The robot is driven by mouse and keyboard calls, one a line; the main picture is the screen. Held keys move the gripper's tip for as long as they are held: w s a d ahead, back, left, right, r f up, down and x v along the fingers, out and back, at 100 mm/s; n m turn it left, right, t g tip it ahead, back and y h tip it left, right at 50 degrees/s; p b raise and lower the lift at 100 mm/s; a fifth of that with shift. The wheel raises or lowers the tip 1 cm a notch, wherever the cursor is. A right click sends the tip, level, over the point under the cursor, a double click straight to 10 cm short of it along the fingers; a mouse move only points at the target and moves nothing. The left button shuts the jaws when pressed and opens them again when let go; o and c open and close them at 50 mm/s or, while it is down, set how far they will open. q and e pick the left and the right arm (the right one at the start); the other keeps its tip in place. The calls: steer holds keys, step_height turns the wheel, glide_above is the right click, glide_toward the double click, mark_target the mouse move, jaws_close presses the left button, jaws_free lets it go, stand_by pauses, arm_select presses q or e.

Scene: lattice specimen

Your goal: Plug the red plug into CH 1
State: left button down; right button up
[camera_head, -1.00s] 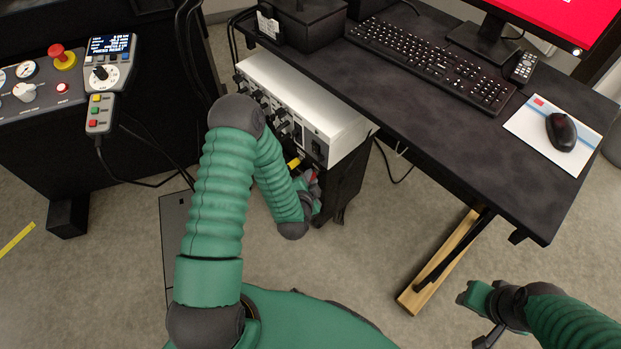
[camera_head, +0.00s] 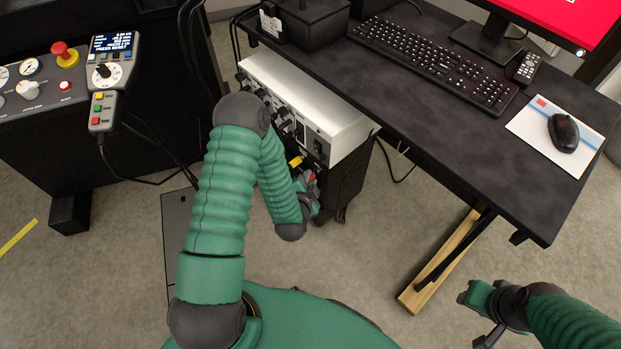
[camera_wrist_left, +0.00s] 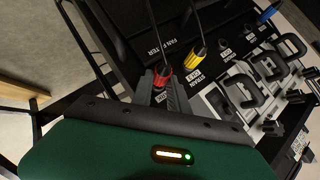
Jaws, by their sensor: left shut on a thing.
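My left gripper (camera_wrist_left: 163,92) is shut on the red plug (camera_wrist_left: 163,77) at the front of the silver-topped unit (camera_head: 309,103). A dark cable runs up from the red plug in the left wrist view. The plug is close to a panel label, but I cannot tell whether it is seated in a socket. In the head view my left gripper (camera_head: 307,192) and the red plug are small and partly hidden. The yellow plug (camera_wrist_left: 195,54) is beside the red one on the panel. My right gripper (camera_head: 478,298) is at the lower right, away from the unit; its fingers are unclear.
A blue plug (camera_wrist_left: 268,14) is farther along the panel. Several black handles (camera_wrist_left: 243,90) stick out beside the plug row. The desk (camera_head: 440,125) overhangs to the right, with a keyboard (camera_head: 435,62) and mouse (camera_head: 563,132). A control console (camera_head: 62,95) stands at the left.

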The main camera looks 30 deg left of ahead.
arm_select(q)
steer(key=s, duration=0.2)
steer(key=s+a, duration=0.1)
steer(key=s, duration=0.1)
stand_by(0.4)
steer(key=shift+a, duration=0.15)
